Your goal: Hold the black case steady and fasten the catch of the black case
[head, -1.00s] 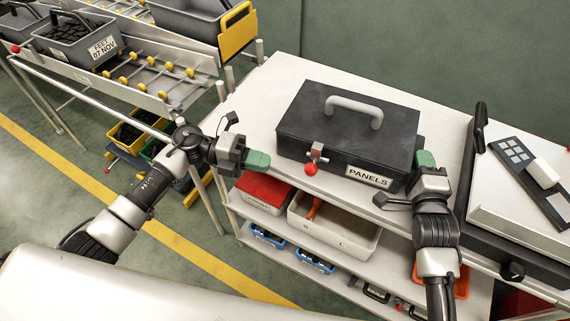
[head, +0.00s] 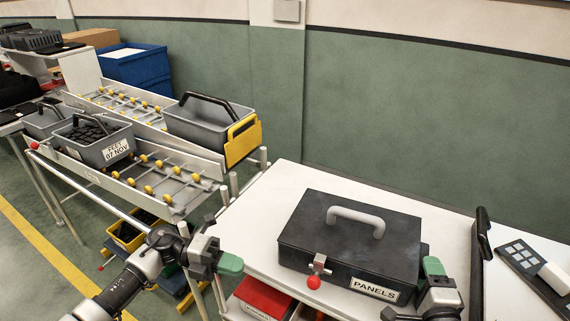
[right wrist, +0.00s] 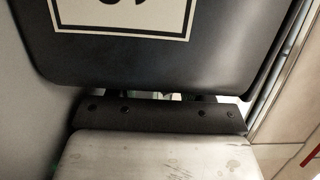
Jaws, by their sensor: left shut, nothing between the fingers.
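The black case (head: 340,240) stands on the white worktop with its lid down. It has a grey handle on top and a PANELS label on the front. Its metal catch (head: 318,264) is on the front, with a red knob (head: 313,283) just below. Whether the catch is fastened is too small to tell. My left gripper (head: 230,264), with green fingertips, is shut and empty, left of the case and apart from it. My right gripper (head: 433,267) is at the case's right side, seemingly against it; its finger gap is hidden. The right wrist view does not show its fingertips clearly.
A roller conveyor (head: 150,165) with grey bins (head: 95,145) stands to the left. Right of the case is a dark upright edge (head: 481,240) and a panel with a keypad (head: 530,262). A red box (head: 262,298) is on the shelf below. The worktop behind the case is clear.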

